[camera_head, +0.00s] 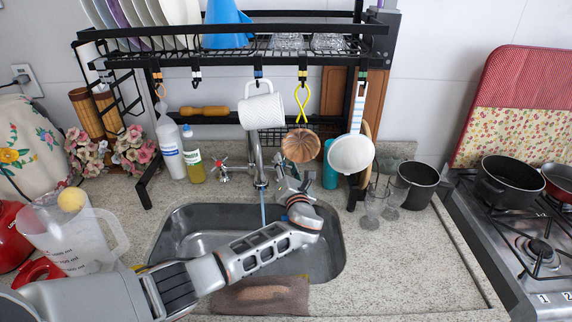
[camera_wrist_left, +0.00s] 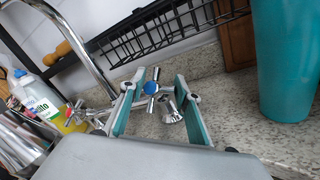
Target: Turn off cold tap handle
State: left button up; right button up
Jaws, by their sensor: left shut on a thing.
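The cold tap handle (camera_wrist_left: 152,88), a chrome cross with a blue centre, sits between the teal-lined fingers of my left gripper (camera_wrist_left: 159,84) in the left wrist view. The gripper is shut on the handle. In the head view, my left gripper (camera_head: 281,172) is at the right side of the faucet (camera_head: 259,165) and largely hides the handle. A blue water stream (camera_head: 262,212) shows below the spout. The red-marked hot tap handle (camera_head: 223,168) is left of the faucet. My right gripper is not in view.
The steel sink (camera_head: 190,222) lies under my left arm. A dish rack (camera_head: 230,58) with a hanging mug (camera_head: 262,110), copper ladle (camera_head: 301,146) and white strainer (camera_head: 351,155) stands above. A teal cup (camera_wrist_left: 281,60) is close right of the gripper. Glasses (camera_head: 374,200) stand farther right.

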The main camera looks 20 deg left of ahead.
pick_arm(q)
jog(key=shift+f+m+t+h, duration=0.1)
jog(key=shift+m+t+h, duration=0.2)
jog(key=shift+m+h, duration=0.35)
jog(key=shift+c, duration=0.2)
jog(key=o, duration=1.1)
jog(key=shift+s, duration=0.1)
jog(key=shift+n, duration=0.25)
